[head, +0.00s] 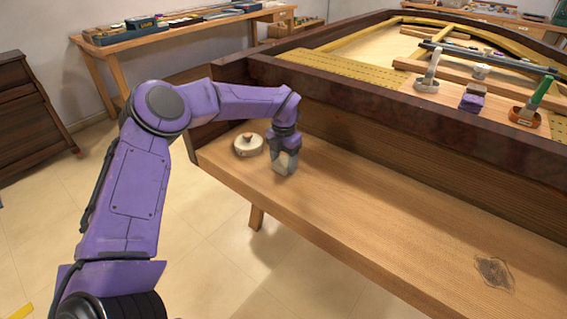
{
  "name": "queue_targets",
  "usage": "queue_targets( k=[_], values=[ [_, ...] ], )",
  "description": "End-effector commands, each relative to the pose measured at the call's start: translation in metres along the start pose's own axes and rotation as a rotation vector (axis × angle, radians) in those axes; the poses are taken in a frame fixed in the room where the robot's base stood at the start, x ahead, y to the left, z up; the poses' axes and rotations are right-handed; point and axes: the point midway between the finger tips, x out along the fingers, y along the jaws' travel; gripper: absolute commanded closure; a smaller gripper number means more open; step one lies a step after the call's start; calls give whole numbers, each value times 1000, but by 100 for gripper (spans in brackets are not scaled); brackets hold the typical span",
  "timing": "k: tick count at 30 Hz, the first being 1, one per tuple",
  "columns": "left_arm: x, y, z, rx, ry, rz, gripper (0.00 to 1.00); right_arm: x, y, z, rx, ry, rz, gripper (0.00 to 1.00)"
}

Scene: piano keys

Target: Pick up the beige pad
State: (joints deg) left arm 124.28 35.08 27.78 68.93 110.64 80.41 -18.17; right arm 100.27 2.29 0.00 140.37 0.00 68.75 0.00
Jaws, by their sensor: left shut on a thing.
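My left gripper (285,168) points down over the left end of the wooden keybed shelf (380,215). It is shut on a small greyish-beige block, the beige pad (284,162), low over the shelf or touching it; I cannot tell which. The fingers hide part of the pad. My right gripper is not in view.
A dark beam (400,115) runs behind the shelf. Beyond it are a purple block (471,102) and a green-handled tool (541,92).

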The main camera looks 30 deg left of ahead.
Motion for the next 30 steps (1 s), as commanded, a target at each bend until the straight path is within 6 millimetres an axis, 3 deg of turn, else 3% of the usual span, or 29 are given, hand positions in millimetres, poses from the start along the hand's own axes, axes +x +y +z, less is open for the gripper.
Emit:
queue_targets(
  k=[5, 13, 18, 21, 30],
  values=[
    [-27, 0, 1, -2, -5, -1, 69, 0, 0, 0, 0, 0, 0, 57],
    [-92, -57, 10, 4, -4, 1, 69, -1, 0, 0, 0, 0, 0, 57],
    [-111, -104, 17, 3, -2, 2, 69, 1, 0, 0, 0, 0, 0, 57],
    [-119, -122, 20, 0, -1, 1, 69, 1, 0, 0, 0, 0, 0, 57],
    [-127, -139, 22, -1, -1, 0, 69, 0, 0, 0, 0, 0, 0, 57]
  ],
)
